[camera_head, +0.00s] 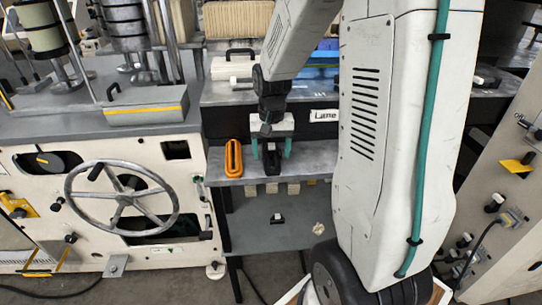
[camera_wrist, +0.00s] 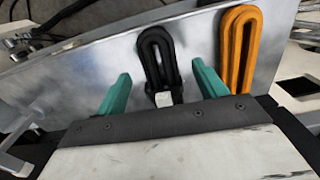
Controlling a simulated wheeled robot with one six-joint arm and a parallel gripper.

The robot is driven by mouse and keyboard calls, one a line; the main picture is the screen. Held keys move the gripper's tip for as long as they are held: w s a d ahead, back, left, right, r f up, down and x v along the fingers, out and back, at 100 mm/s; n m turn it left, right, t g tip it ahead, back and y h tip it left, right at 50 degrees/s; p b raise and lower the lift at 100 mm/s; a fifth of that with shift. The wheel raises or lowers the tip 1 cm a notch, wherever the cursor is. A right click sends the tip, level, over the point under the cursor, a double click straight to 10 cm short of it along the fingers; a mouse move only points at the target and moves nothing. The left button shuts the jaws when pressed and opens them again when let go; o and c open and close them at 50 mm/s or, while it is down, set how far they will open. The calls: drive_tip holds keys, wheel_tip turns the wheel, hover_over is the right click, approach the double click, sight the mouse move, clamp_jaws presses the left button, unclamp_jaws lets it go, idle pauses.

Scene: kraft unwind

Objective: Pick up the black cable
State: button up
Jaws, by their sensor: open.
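The black cable (camera_wrist: 157,52) is a flat elongated loop lying on a grey metal shelf (camera_wrist: 107,62). A small pale piece shows at its near end in the wrist view. In the head view the black cable (camera_head: 271,158) sits between the teal fingers of my gripper (camera_head: 271,148). In the wrist view my gripper (camera_wrist: 160,88) is open, with one finger on each side of the cable's near end and a gap to each. I cannot tell how high the fingertips are above the shelf.
An orange looped cable (camera_head: 233,158) lies on the shelf left of the black one; in the wrist view the orange cable (camera_wrist: 240,45) is just right of my right finger. A machine with a handwheel (camera_head: 121,197) stands at left. A lower grey shelf (camera_head: 270,236) is underneath.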

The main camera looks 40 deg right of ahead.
sight(272, 159)
drive_tip(key=f, duration=0.3)
drive_tip(key=shift+d+f, duration=0.2)
drive_tip(key=shift+f, duration=0.2)
drive_tip(key=c, duration=1.1)
drive_tip(key=shift+w, duration=0.1)
drive_tip(key=shift+o, duration=0.2)
drive_tip(key=shift+r, duration=0.2)
